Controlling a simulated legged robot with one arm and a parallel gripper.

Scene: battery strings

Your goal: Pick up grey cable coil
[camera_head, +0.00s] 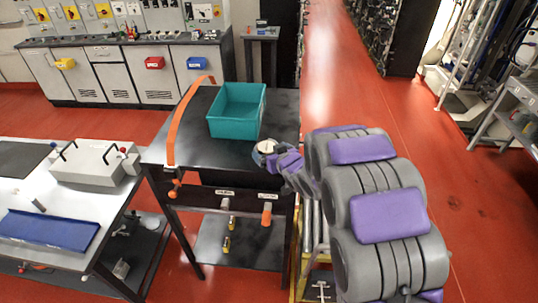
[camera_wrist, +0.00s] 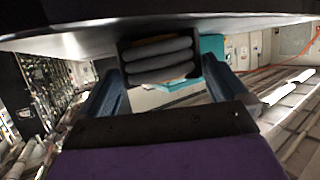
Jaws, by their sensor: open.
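In the wrist view, stacked grey rounded loops in a dark frame, which look like the grey cable coil (camera_wrist: 158,55), show between and beyond the blue fingers of my gripper (camera_wrist: 165,85). I cannot tell whether the fingers touch them. My gripper is open. In the head view, my gripper (camera_head: 265,152) is at the right front part of the black table (camera_head: 190,150), just in front of the teal bin. A small pale round patch shows at its tip; I cannot tell whether it is the coil or part of the gripper.
The teal bin (camera_head: 222,128) stands on the table, also seen in the wrist view (camera_wrist: 212,45). An orange strap (camera_head: 178,120) arches along the table's left side. A workbench (camera_head: 125,200) with a grey case (camera_head: 92,168) and blue tray (camera_head: 50,230) is left. Red floor lies right.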

